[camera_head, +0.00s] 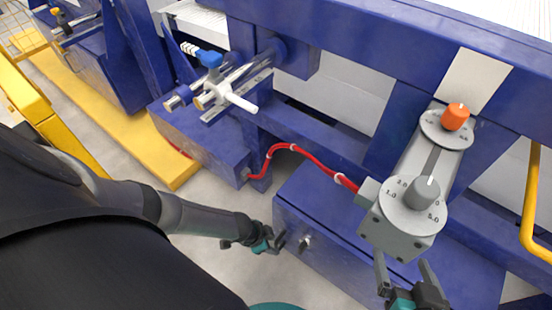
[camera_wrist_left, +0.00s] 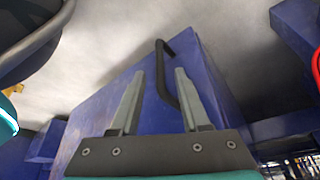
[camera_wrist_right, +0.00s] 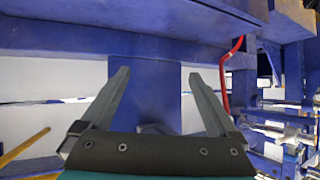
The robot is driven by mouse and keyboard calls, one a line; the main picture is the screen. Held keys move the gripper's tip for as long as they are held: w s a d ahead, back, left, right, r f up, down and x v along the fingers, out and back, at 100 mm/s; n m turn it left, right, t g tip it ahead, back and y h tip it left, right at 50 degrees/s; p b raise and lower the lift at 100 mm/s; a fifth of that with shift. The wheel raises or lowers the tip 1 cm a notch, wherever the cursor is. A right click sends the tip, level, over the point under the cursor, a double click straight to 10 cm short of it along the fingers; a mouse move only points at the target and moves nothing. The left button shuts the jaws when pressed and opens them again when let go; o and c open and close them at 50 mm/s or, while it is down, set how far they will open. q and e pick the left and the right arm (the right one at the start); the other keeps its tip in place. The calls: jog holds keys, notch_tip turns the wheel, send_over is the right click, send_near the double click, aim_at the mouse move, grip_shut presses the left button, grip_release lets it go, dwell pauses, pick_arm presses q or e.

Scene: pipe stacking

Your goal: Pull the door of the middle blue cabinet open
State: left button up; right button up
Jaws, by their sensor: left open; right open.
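The middle blue cabinet (camera_head: 345,240) is a low box at the bottom centre of the head view. A small silver knob (camera_head: 305,241) shows on its side facing me. My left gripper (camera_head: 277,242) is open close to that side, left of the knob. In the left wrist view, the cabinet (camera_wrist_left: 110,100) has a black bar handle (camera_wrist_left: 161,75). The handle appears between the open fingers (camera_wrist_left: 161,76); I cannot tell whether they touch it. The door's edges are not clear. My right gripper (camera_head: 405,265) is open and empty, below the grey dial box.
A grey box with dials (camera_head: 405,220) and an orange knob (camera_head: 455,116) is mounted above the cabinet. A red hose (camera_head: 310,163) runs to it from a lower blue block (camera_head: 200,140). A yellow pipe (camera_head: 532,200) stands at the right. Bare floor lies left of the cabinet.

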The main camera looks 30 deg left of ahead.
aim_at(276, 247)
pick_arm(q)
jog(key=shift+b+x, duration=0.8)
jog(key=shift+x, duration=0.3)
jog(key=shift+w+d+f+b, duration=0.1)
jog(key=shift+w+f+b, duration=0.05)
jog(key=shift+f+b, duration=0.25)
jog(key=shift+w+d+f, duration=0.1)
jog(key=shift+f, duration=0.15)
pick_arm(e)
jog(key=shift+s+a+r+m+t+y, duration=0.15)
jog(key=shift+a+r+t+y, duration=0.3)
jog(key=shift+a+t, duration=0.35)
jog(key=shift+s+a+r+m+t+y, duration=0.1)
jog(key=shift+a+r+t+y, duration=0.35)
jog(key=shift+t, duration=0.55)
jog(key=shift+s+a+r+m+t+y, duration=0.15)
jog(key=shift+a+r+t+y, duration=0.15)
jog(key=shift+a+r+t, duration=0.5)
jog(key=shift+d+f, duration=0.15)
jog(key=shift+f, duration=0.05)
pick_arm(q)
jog(key=shift+c, duration=0.2)
grip_shut()
